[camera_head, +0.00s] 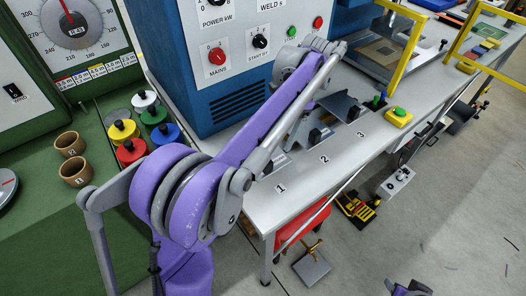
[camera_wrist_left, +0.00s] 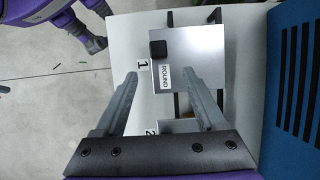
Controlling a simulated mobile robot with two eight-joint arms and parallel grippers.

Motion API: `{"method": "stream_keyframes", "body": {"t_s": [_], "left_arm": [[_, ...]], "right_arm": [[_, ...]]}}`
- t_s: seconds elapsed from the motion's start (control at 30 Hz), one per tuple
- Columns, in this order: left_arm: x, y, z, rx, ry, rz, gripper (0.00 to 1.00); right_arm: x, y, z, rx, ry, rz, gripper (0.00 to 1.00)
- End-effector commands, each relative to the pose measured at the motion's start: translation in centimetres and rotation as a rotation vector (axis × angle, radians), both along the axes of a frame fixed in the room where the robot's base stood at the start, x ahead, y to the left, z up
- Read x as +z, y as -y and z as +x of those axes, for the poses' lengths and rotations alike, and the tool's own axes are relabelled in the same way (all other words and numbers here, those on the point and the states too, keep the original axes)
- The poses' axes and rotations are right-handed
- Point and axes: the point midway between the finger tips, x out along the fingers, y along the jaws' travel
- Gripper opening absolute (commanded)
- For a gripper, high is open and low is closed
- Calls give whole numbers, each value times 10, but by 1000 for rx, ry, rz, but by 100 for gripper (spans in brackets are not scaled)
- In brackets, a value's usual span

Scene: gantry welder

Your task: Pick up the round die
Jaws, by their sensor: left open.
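The round die is a bright metal plate (camera_wrist_left: 205,58) with a black knob and a label reading ROUND, lying on the bench by number 1 in the left wrist view. My left gripper (camera_wrist_left: 160,76) is open and empty. Its two fingers point toward the die's labelled edge, one fingertip over bare bench near the 1 and the other over the plate's near edge. Height above the plate is hard to judge. In the head view my purple left arm hides most of place 1. A purple and dark part, perhaps my right gripper (camera_head: 408,288), shows at the bottom edge.
The grey bench (camera_head: 345,150) has further plates with black knobs by numbers 2 and 3. A blue welder cabinet (camera_head: 235,60) stands behind. A green table with coloured knobbed weights (camera_head: 123,130) and brown cups is at left. A yellow box with a green button (camera_head: 398,116) sits right.

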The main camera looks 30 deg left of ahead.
Motion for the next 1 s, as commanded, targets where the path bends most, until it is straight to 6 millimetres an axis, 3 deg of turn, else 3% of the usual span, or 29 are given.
{"method": "stream_keyframes", "body": {"t_s": [0.13,0.43,0.7,1.0], "left_arm": [[-25,-4,-10,1,0,0,72],[-47,-9,-22,2,4,1,72],[-80,-15,-39,1,3,0,72],[-84,-16,-40,1,3,0,71]], "right_arm": [[-4,0,-2,0,-4,0,45],[-4,0,-2,0,-3,0,45],[-2,0,-1,0,-2,0,45],[-2,0,-1,0,-2,0,45]]}}
